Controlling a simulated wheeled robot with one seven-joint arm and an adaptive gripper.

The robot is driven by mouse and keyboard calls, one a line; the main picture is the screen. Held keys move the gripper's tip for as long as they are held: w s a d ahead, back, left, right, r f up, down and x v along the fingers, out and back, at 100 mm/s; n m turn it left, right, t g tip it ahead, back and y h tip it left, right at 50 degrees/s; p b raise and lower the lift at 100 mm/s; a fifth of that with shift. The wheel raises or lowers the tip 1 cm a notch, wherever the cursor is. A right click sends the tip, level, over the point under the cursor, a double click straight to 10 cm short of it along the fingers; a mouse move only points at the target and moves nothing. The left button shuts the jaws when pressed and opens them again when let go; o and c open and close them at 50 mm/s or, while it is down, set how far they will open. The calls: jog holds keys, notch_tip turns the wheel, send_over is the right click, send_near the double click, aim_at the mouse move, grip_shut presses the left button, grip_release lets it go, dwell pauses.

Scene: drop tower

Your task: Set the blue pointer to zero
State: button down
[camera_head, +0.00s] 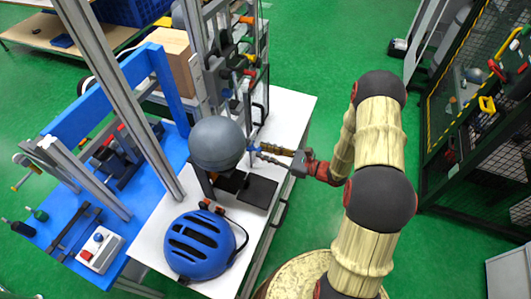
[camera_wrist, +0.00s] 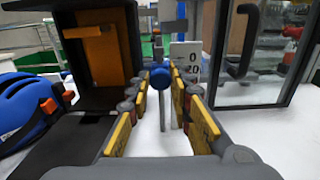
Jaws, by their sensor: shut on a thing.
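The blue pointer (camera_wrist: 159,78) shows as a round blue knob between my fingertips in the wrist view. Behind it, slightly right, is a white scale plate (camera_wrist: 186,60) with a 0 above a 20. The rest of the scale and the pointer's tip are hidden or too small to read. My gripper (camera_wrist: 160,88), with yellow-padded fingers, is shut on the blue pointer. In the head view my gripper (camera_head: 262,152) reaches leftward to the tower's post, just right of a large grey ball (camera_head: 217,143).
A blue helmet (camera_head: 198,245) lies on the white table (camera_head: 290,108), below the ball. A dark box with an orange inner wall (camera_wrist: 102,58) stands left of my fingers. A clear panel with a dark handle (camera_wrist: 245,45) stands to the right. Green floor is free right of the table.

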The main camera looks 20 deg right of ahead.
jog(key=shift+w+r, duration=0.1)
jog(key=shift+r, duration=0.65)
jog(key=c, duration=1.6)
grip_release()
jog(key=shift+d, duration=0.1)
jog(key=v, duration=1.2)
jog(key=shift+f, duration=0.1)
